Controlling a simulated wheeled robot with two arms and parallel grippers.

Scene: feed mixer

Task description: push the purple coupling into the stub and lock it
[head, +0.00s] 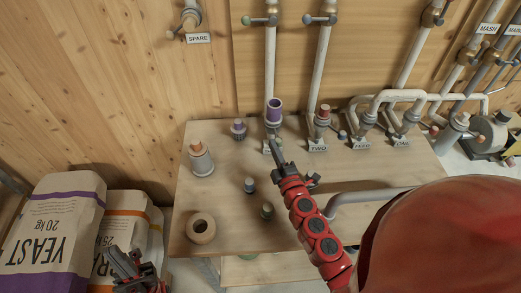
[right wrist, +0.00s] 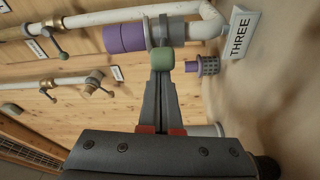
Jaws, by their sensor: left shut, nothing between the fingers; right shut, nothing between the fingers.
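The purple coupling (head: 274,112) stands upright at the lower end of a white pipe at the back of the table. In the right wrist view the coupling (right wrist: 125,37) lies sideways, its end against the grey stub (right wrist: 172,30) by the THREE sign (right wrist: 240,34). A green knob (right wrist: 163,59) sticks out from the stub's grey collar. My right gripper (head: 276,146) is shut and empty in front of the stub. Its fingertips (right wrist: 162,76) are right at the green knob; I cannot tell whether they touch. My left gripper (head: 124,262) is shut and empty at the lower left.
A purple-and-grey plug (head: 239,130) stands left of the stub. Feed sacks (head: 57,230) are at left. More piped stubs (head: 363,122) are at right.

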